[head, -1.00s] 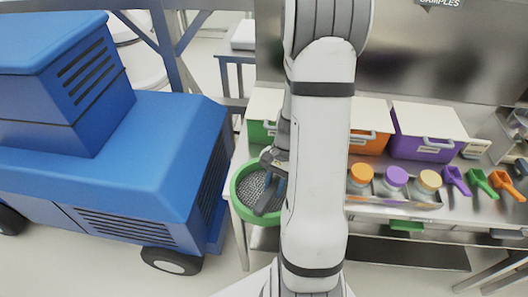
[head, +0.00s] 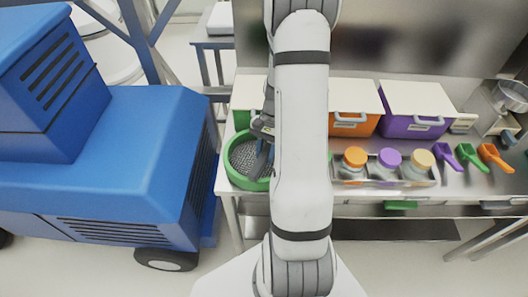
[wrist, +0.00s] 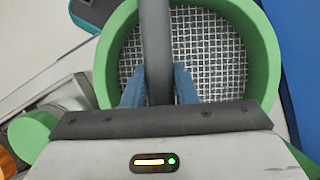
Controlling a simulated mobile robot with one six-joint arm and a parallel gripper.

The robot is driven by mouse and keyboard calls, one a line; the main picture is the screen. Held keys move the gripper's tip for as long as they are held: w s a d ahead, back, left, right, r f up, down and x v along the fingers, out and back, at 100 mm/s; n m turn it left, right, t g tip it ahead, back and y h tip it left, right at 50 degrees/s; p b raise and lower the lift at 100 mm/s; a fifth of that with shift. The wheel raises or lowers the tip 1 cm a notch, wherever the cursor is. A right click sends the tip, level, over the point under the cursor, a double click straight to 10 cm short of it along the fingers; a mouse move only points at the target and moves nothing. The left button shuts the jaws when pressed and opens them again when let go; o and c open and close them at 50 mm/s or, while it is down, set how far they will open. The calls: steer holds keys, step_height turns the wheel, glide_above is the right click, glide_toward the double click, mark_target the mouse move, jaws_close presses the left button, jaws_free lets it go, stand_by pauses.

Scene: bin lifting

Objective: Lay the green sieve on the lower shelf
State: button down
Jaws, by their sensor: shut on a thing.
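The green sieve (head: 229,169) is a round green rim with a grey wire mesh, at the left end of the bench in the head view. In the wrist view the sieve (wrist: 264,52) fills the top middle. My gripper (head: 262,166) is at the sieve, partly hidden by my arm. In the wrist view the blue fingers of my gripper (wrist: 160,87) are shut on a dark bar that crosses over the mesh. The lower shelf (head: 400,229) is a dark strip under the bench top. My arm hides part of it and the sieve's right side.
Orange (head: 353,122) and purple (head: 415,124) bins stand along the bench back. A tray of jars (head: 388,167) and several coloured scoops (head: 468,158) lie in front. A big blue machine (head: 150,165) stands close on the left. Floor shows below the bench.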

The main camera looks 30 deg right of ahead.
steer(key=shift+w+f, duration=0.25)
steer(key=c, duration=1.4)
jaws_free()
steer(key=shift+s+r, duration=0.1)
steer(key=shift+o, duration=1.2)
